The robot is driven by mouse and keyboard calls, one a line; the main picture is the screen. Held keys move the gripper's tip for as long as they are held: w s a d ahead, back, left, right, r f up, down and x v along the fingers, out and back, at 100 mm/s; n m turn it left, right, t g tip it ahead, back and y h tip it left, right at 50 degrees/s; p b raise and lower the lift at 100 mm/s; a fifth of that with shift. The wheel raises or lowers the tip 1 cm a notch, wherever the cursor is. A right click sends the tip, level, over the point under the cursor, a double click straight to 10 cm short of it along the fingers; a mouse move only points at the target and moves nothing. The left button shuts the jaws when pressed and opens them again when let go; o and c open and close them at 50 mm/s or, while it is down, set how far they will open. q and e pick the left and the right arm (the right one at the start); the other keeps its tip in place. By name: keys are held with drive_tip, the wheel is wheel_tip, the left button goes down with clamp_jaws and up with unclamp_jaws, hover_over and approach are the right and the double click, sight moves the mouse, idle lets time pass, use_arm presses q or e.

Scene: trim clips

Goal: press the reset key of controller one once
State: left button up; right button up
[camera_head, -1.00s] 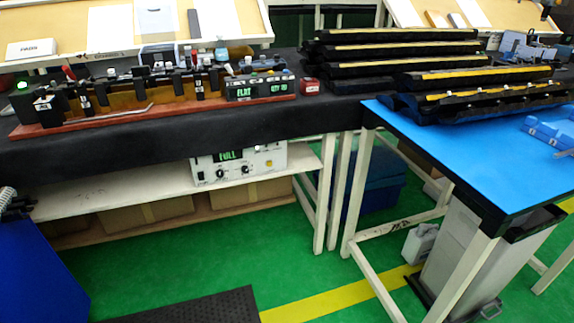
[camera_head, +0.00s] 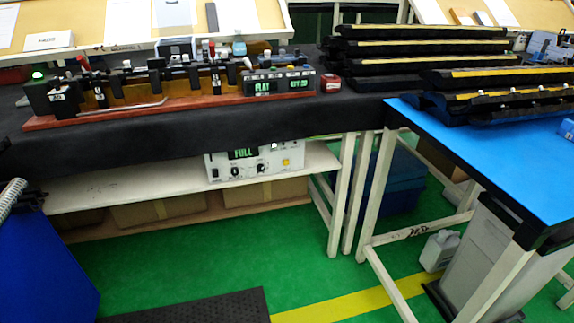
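No label reading "controller one" can be made out. A black unit (camera_head: 279,84) with green displays sits at the right end of a red-brown fixture base (camera_head: 150,113) on the black-covered bench. One display reads "FLAT"; the other seems to read "KEY UP". A row of small buttons tops this unit, too small to identify. A white box (camera_head: 255,162) on the shelf under the bench has a display reading "FULL", dark knobs and a yellow key (camera_head: 286,162). Which part is the reset key cannot be told. Neither of my grippers is in view.
A small red box (camera_head: 330,84) stands right of the black unit. Stacked black trim strips (camera_head: 420,47) lie farther right, beside a blue-topped table (camera_head: 500,150). A blue object (camera_head: 45,260) is at lower left. Green floor with a dark mat (camera_head: 190,307) lies in front.

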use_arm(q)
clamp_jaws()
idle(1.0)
